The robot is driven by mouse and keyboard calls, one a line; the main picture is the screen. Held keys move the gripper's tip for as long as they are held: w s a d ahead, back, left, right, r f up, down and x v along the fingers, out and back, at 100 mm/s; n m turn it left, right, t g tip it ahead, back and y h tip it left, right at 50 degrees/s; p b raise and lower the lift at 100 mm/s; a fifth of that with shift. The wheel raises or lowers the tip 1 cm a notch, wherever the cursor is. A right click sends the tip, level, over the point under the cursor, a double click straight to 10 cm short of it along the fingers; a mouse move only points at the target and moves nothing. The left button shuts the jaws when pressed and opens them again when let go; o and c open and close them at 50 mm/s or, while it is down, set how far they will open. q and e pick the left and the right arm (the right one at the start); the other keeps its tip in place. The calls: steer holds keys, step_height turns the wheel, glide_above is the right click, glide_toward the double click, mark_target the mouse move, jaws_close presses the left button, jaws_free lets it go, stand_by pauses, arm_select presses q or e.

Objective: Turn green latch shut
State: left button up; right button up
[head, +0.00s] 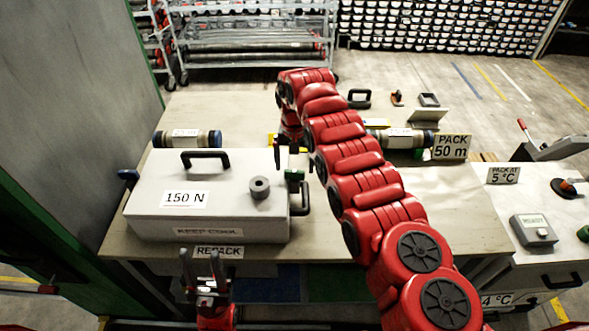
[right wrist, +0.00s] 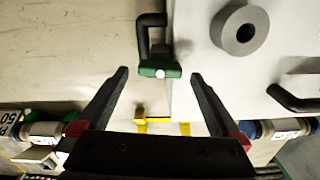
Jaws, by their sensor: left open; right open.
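The green latch (head: 294,175) sits at the right edge of the grey box (head: 150,205). It also shows in the right wrist view (right wrist: 160,69) as a green block with a pale round spot, next to a black side handle (right wrist: 150,35). My right gripper (right wrist: 159,74) is open, with one fingertip on each side of the latch and visible gaps to both. In the head view my right gripper (head: 292,155) hangs over the latch and partly hides it. My left gripper (head: 203,270) is open and empty in front of the box.
A grey knob (head: 259,187) and a black top handle (head: 205,158) stand up from the lid. Capped cylinders lie behind the box on the left (head: 187,138) and right (head: 402,138). The bench (head: 450,200) to the right of my right arm is largely clear.

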mark_target(295, 175)
steer(key=shift+f, duration=1.1)
steer(key=c, duration=1.3)
steer(key=shift+f+n+b, duration=0.25)
steer(key=shift+n+b, duration=0.25)
steer(key=shift+b, duration=0.4)
steer(key=shift+r, duration=0.15)
steer(key=shift+r+n, duration=0.1)
steer(key=shift+n, duration=0.2)
steer(key=o, duration=1.3)
